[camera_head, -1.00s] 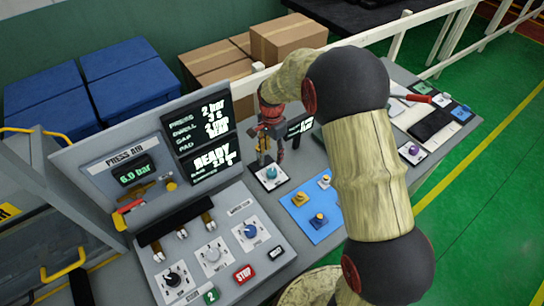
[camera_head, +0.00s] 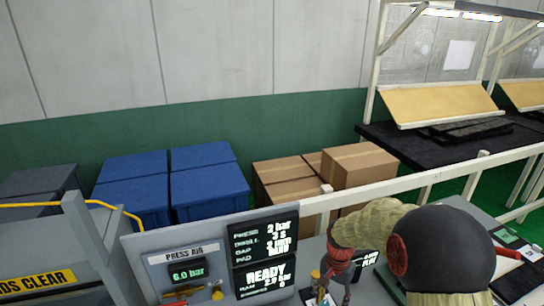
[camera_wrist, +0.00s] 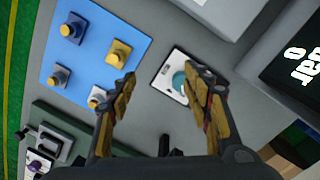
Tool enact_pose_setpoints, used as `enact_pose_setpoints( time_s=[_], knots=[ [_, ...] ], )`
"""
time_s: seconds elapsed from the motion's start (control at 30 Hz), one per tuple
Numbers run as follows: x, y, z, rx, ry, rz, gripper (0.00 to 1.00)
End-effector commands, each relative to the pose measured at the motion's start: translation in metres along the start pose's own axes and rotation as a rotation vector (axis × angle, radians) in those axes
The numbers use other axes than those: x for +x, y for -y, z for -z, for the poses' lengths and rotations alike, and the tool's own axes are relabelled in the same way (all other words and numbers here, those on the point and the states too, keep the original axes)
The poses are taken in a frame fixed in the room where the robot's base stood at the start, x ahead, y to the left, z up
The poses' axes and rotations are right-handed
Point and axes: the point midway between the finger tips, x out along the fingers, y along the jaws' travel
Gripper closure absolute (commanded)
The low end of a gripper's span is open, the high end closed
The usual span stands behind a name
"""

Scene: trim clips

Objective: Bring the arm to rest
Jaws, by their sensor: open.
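My gripper (camera_wrist: 160,82) is open and empty in the wrist view, its two yellow-padded fingers apart above the grey bench. A teal round part on a white plate (camera_wrist: 171,68) lies below, partly hidden by one finger. The mat and clips are out of that view.
The press panel (camera_head: 215,262) with its lit screens (camera_head: 264,250) stands left of my gripper. A pale rail (camera_head: 440,180) runs behind the bench. Blue bins (camera_head: 205,180) and cardboard boxes (camera_head: 358,165) stand beyond it. A grey frame (camera_head: 90,245) is at the left.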

Motion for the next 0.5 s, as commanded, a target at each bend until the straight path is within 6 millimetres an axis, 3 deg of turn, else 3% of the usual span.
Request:
enact_pose_setpoints(
  time_s=[0.5],
  knots=[
    [-0.093, -0.084, -0.11, -0.53, -0.141, 0.058, 0.51]
  ],
)
